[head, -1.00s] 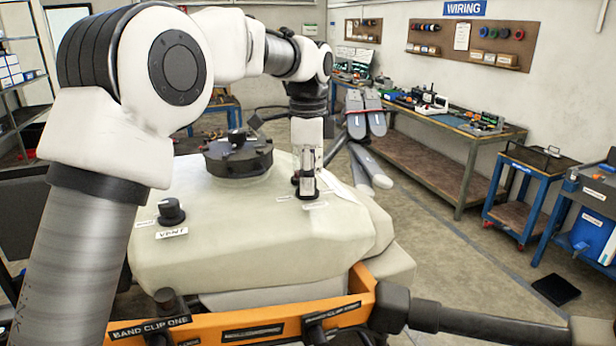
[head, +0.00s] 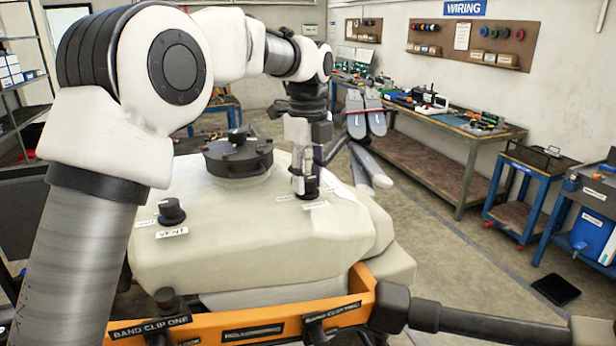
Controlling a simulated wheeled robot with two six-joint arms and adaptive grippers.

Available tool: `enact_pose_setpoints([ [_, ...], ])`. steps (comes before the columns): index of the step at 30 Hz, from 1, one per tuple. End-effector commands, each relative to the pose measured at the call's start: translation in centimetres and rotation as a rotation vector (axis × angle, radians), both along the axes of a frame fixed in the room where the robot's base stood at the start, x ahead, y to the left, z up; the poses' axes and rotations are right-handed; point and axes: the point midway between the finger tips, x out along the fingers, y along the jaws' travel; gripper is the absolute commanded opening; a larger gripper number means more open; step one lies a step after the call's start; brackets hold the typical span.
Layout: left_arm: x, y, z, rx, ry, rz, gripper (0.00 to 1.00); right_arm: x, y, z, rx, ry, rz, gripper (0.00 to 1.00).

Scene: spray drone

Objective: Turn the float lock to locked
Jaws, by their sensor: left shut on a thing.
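The float lock (head: 309,195) is a small dark knob on the right part of the cream tank top (head: 240,240), with small white labels around it. My left gripper (head: 305,180) points straight down over it and is shut on it. The fingers hide most of the knob, so I cannot read which way it is turned. The label text there is too small to read. My right gripper is not in view.
A large black cap (head: 238,155) stands on the tank left of my gripper. A black vent knob (head: 171,211) is at the front left. An orange frame (head: 240,325) with band clips crosses the front. Folded grey drone arms (head: 370,165) lie to the right.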

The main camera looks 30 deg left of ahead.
Motion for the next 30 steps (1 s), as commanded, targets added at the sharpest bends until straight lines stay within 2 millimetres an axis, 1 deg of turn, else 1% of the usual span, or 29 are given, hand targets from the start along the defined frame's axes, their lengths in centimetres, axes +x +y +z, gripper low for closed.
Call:
enact_pose_setpoints([
  [1, -0.11, -0.02, -0.34, -0.001, 0.009, -0.012, 0.01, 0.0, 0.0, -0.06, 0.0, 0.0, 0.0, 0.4],
  [6, -0.11, -0.02, -0.33, -0.001, 0.009, -0.04, 0.01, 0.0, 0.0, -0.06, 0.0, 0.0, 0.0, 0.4],
  [17, -0.09, -0.02, -0.31, -0.001, 0.008, -0.045, 0.01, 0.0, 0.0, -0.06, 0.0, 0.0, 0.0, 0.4],
  [18, -0.09, -0.02, -0.31, -0.001, 0.008, -0.045, 0.4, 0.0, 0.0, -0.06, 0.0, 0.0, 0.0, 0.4],
  [20, -0.09, -0.02, -0.29, -0.002, 0.007, -0.045, 0.61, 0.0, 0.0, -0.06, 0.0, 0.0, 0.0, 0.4],
  [30, 0.0, 0.0, 0.11, -0.001, 0.001, -0.044, 0.61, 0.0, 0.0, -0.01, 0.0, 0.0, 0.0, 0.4],
])
